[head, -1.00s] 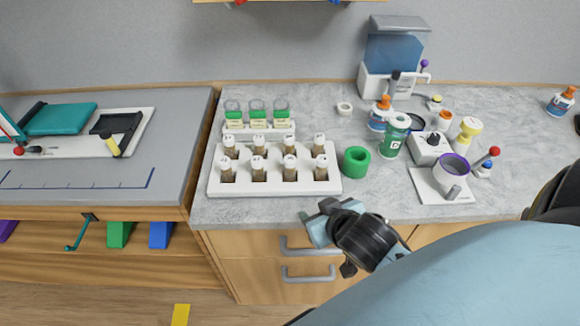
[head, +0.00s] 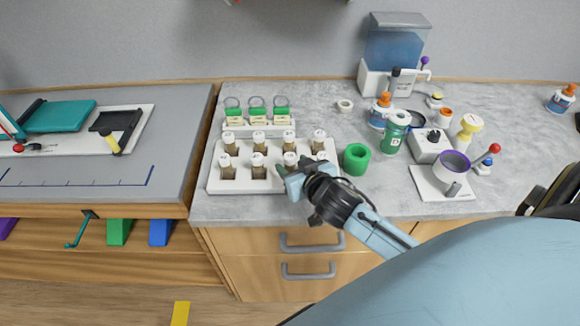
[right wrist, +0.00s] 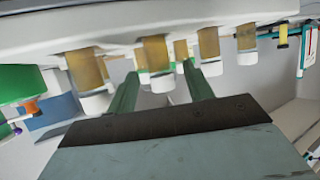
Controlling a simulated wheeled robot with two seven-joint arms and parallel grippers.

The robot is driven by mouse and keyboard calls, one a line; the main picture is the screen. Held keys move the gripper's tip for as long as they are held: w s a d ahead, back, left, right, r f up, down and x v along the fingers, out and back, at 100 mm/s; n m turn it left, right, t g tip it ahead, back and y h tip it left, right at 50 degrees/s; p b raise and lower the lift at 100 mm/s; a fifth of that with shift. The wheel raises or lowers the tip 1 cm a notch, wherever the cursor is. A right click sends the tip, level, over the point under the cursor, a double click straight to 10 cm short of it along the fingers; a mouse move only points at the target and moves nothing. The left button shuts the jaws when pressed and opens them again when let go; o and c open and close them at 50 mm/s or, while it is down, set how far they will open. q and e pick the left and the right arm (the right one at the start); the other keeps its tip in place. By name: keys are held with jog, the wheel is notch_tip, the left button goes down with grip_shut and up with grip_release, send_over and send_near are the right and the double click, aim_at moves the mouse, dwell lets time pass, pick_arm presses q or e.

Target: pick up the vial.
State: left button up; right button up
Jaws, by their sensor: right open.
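Several small vials with white caps and brown contents stand in two rows in a white rack (head: 225,187) on the counter. One vial (head: 289,160) in the front row is close to my right gripper (head: 288,174), which is at the rack's front right and hides part of the front row. In the right wrist view the picture is upside down. There my right gripper (right wrist: 160,78) is open, its two fingers pointing at the rack, with a vial (right wrist: 155,55) showing between them. I cannot tell whether the fingers reach around it. My left gripper is not in view.
Bottles, a purple-rimmed cup (head: 453,168) and a dispenser (head: 393,55) stand further right. The counter's front edge is clear.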

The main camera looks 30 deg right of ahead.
jog(key=x, duration=0.5)
jog(key=shift+s+f, duration=0.1)
jog(key=shift+c, duration=0.2)
jog(key=c, duration=1)
